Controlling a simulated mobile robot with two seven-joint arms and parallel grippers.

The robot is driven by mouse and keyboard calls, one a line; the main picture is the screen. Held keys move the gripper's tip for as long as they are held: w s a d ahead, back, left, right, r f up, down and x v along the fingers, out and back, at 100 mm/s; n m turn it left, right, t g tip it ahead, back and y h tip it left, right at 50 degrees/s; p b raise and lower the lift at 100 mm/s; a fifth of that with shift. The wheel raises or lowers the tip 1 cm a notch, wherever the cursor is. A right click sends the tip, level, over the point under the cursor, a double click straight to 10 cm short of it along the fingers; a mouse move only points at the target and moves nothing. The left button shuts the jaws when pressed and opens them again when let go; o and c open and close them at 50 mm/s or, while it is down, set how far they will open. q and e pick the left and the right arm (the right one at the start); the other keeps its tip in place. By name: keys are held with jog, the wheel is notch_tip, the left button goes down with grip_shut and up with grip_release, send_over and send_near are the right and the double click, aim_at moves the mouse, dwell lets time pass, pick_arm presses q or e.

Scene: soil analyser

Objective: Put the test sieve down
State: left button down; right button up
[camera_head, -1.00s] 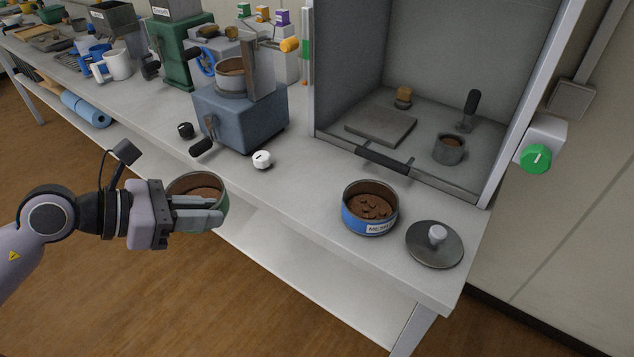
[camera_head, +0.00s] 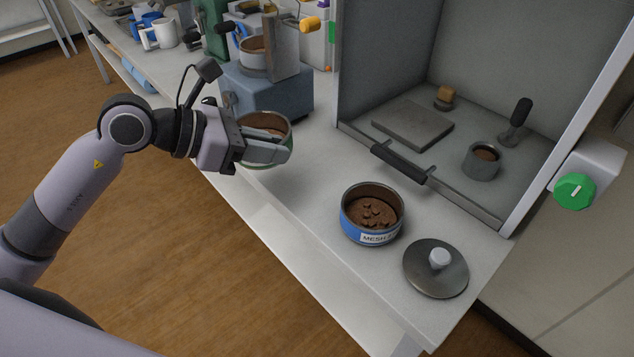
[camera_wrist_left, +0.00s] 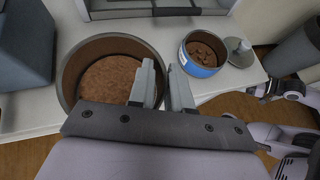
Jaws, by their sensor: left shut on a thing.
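My left gripper (camera_head: 262,151) is shut on the wall of a round test sieve (camera_head: 266,124) with a green band and brown soil in it. The sieve is roughly level and in front of the blue-grey machine, around the bench's front edge; I cannot tell its exact height above the bench. In the left wrist view the sieve (camera_wrist_left: 72,66) is large at left, with the fingers (camera_wrist_left: 161,84) on its right wall. A second sieve with a blue band and a MESH label (camera_head: 372,214) stands on the bench, holding clumpy soil.
A grey lid with a white knob (camera_head: 436,267) lies right of the blue sieve. A blue-grey machine (camera_head: 268,90) stands behind the held sieve. An open hood (camera_head: 462,192) with a dark handle bar (camera_head: 399,163) stands at right. Bare bench top (camera_head: 315,165) lies between.

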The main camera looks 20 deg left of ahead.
pick_arm(q)
jog(key=w+d+r+n+b, duration=0.1)
jog(key=w+d+r+b, duration=0.35)
jog(key=d+r, duration=0.55)
jog(key=shift+y, duration=0.4)
jog(key=f, duration=0.4)
jog(key=a+f, duration=0.1)
jog(key=f, duration=0.9)
jog(key=shift+a+f, duration=0.2)
jog(key=shift+a, duration=0.2)
jog(key=shift+f+b, duration=0.4)
jog(key=shift+f, duration=1.45)
jog(key=shift+f, duration=0.1)
jog(key=c, duration=1)
grip_release()
